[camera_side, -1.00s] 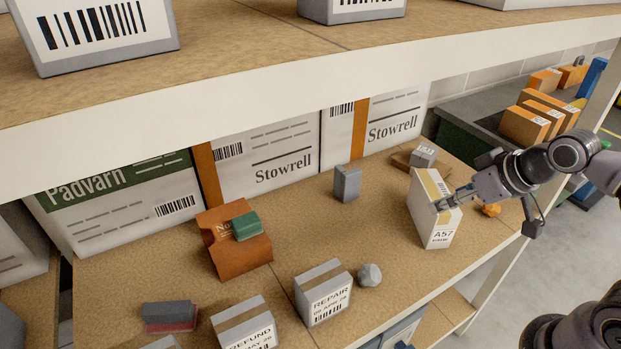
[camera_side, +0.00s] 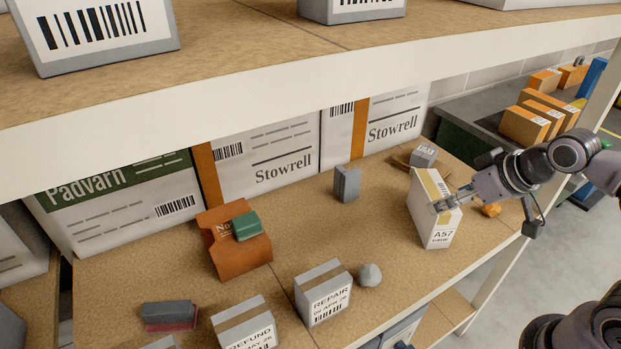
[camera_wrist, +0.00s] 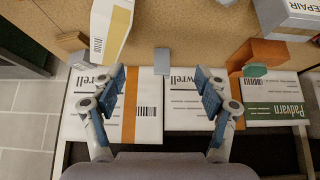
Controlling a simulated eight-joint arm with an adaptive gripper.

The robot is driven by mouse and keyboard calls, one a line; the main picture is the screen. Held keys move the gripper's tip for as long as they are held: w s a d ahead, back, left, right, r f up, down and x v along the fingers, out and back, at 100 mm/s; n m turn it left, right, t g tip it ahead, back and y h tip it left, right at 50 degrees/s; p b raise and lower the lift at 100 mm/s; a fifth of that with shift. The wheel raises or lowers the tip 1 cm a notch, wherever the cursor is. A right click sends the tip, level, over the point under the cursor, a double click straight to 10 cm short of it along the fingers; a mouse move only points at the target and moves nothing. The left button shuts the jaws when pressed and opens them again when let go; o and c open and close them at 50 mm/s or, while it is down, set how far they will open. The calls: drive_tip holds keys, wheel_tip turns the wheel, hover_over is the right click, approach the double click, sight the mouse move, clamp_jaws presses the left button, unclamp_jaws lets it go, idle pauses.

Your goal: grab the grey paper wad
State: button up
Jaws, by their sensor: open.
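The grey paper wad (camera_side: 369,275) is a small rough ball on the shelf board, just right of the REPAIR box in the side view. My gripper (camera_side: 447,203) is open at the right of the shelf, over the top of the white A57 box (camera_side: 436,225), some way behind and right of the wad. In the wrist view my gripper (camera_wrist: 163,92) has its two blue-padded fingers spread with nothing between them. I cannot make out the wad in the wrist view.
The REPAIR box (camera_side: 323,292) stands close beside the wad, with the REFUND box (camera_side: 243,323) further left. A grey block (camera_side: 347,184) and a brown folder box (camera_side: 236,250) stand behind. An orange wad (camera_side: 490,210) lies right of the A57 box. An upper shelf (camera_side: 300,75) overhangs.

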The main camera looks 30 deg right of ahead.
drive_tip(key=n+g, duration=0.7)
drive_tip(key=n, duration=0.8)
hover_over(371, 269)
wheel_tip(371, 269, down, 7)
drive_tip(key=shift+w+f+n, duration=0.35)
drive_tip(key=shift+f+n, duration=0.05)
drive_tip(key=shift+f, duration=0.2)
wheel_tip(371, 269, down, 5)
drive_tip(key=shift+r, duration=0.1)
drive_tip(key=shift+s+f, duration=0.2)
drive_tip(key=shift+f, duration=1.15)
drive_tip(key=shift+s+f, duration=0.15)
drive_tip(key=shift+f, duration=1.2)
drive_tip(key=c, duration=0.9)
